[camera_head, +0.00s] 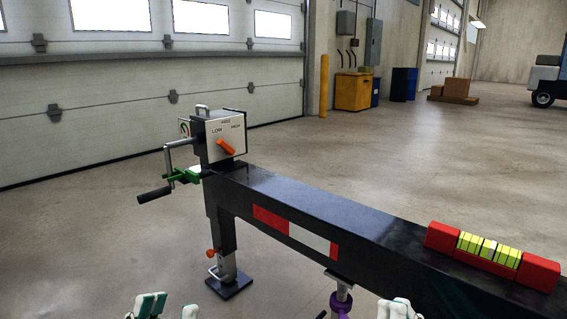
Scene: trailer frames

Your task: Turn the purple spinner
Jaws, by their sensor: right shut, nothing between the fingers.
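The purple spinner (341,303) is a small ribbed piece on a metal shaft (341,282) hanging below the long black beam (330,206). Its lower part is cut off by the bottom edge of the view. My right gripper (398,308) shows at the bottom edge, right of the spinner and apart from it. It is shut and empty, only its tips in view.
A box with an orange lever (226,147) and a crank handle (154,194) stands at the beam's far end. A black support leg (223,240) stands below. A red and yellow level (491,255) sits on the beam. The floor around is clear.

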